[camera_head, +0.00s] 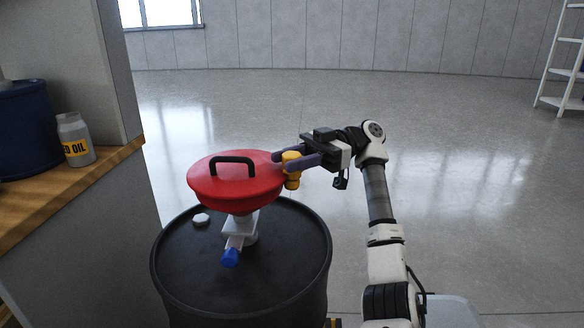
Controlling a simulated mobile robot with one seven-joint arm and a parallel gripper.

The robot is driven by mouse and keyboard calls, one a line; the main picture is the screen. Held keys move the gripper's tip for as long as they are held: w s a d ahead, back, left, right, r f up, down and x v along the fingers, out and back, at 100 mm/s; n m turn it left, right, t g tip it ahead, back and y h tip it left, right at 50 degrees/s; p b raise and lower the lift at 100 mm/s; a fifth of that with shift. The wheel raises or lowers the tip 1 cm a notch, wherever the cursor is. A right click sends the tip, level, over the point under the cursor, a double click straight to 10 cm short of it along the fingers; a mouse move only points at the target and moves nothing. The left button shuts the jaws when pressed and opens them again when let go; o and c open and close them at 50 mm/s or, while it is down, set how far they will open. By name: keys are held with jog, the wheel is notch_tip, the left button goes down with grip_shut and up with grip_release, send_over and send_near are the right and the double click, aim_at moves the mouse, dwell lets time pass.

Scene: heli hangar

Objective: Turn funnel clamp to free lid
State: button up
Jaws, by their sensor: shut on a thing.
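A red funnel lid (211,187) with a black handle (231,161) sits over a black drum (190,262). The yellow funnel clamp (292,178) is at the lid's right edge. My gripper (290,160) reaches in from the right and is shut on the yellow clamp, with its fingers around the clamp's upper part. The lid looks closed and level. Below it, a white funnel neck and valve (240,232) with a blue end (230,257) stand on the drum top. The clamp's inner side is partly hidden by the fingers.
A white cap (201,219) lies on the drum top. At the left, a wooden counter (80,190) holds a bottle (75,140) labelled as oil and a dark blue drum (26,130). White shelving (560,100) stands far right. The floor behind and to the right is clear.

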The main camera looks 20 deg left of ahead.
jog(key=shift+f, duration=0.1)
dwell(0.3)
jog(key=o, duration=1)
jog(key=shift+c, duration=0.2)
jog(key=shift+w, duration=0.1)
